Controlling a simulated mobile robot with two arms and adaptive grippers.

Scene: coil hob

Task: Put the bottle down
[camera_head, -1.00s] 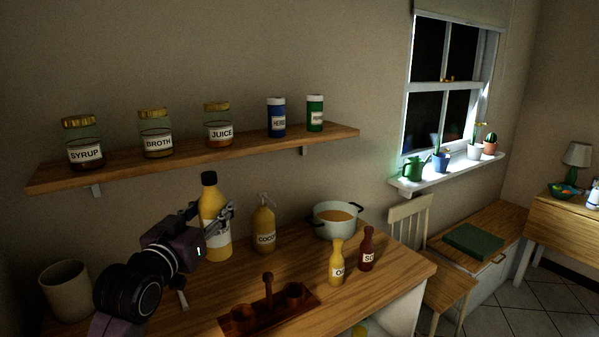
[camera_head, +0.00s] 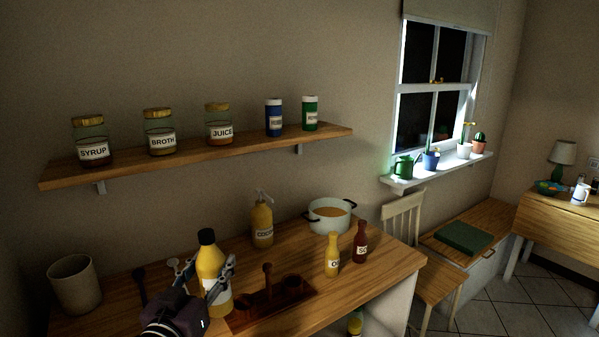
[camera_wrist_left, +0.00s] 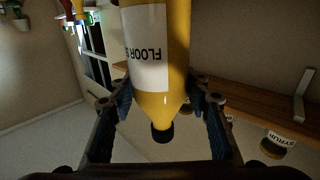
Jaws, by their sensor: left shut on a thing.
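A yellow bottle (camera_head: 211,272) with a black cap and a white label is upright near the front of the wooden counter in the head view. My left gripper (camera_head: 220,280) is shut on it, its fingers on either side of the body. In the left wrist view the bottle (camera_wrist_left: 160,50) appears upside down between the fingers (camera_wrist_left: 160,100), and part of its label reads "FLOOR". I cannot tell whether the base touches the counter. My right gripper is not in view.
The wooden counter (camera_head: 340,285) holds a dark wooden rack (camera_head: 270,307) close right of the bottle, a yellow pump bottle (camera_head: 262,225), a pot (camera_head: 329,218), two small sauce bottles (camera_head: 332,258) and a beige cup (camera_head: 75,285). A shelf (camera_head: 200,157) of jars is above.

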